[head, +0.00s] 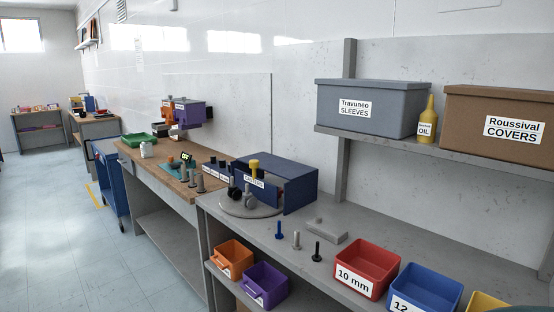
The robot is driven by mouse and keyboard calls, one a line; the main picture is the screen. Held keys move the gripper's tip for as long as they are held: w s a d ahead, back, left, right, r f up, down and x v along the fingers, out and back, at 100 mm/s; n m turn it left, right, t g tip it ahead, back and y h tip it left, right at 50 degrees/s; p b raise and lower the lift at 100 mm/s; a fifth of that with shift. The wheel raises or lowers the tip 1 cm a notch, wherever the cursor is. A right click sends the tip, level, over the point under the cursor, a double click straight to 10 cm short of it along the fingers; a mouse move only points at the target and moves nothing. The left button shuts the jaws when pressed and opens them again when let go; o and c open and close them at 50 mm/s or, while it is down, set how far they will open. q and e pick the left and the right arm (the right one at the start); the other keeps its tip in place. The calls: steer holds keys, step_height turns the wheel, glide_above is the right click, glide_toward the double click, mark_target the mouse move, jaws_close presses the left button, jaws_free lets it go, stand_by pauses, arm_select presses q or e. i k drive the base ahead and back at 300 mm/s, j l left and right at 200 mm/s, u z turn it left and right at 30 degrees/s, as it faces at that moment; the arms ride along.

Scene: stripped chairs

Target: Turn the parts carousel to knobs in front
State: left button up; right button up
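The parts carousel (238,211) looks like a low round grey turntable on the grey bench, left of the middle of the head view. Black knobs (234,193) stand on its near side, facing the front edge. Behind them is a small dark part with a white label (254,182), whose text is too small to read surely. A yellow knob-like piece (254,165) rises above it. Neither of my grippers is in view.
Upright bolts (296,240) and a flat grey block (327,232) stand right of the carousel. A red bin (366,270) and a blue bin (428,291) sit nearer. Orange (232,259) and purple (263,285) bins are on a lower shelf. Floor (60,230) is clear at left.

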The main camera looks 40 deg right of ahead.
mark_target(269, 204)
steer(key=i+j+z, duration=0.15)
steer(key=i+z, duration=0.15)
steer(key=z, duration=0.15)
steer(key=i+j+z, duration=0.25)
steer(key=z, duration=0.15)
steer(key=i+j+z, duration=0.2)
steer(key=z, duration=0.25)
steer(key=i+j+z, duration=0.1)
steer(key=j+z, duration=0.35)
steer(key=i+j+z, duration=0.1)
steer(key=j+z, duration=0.3)
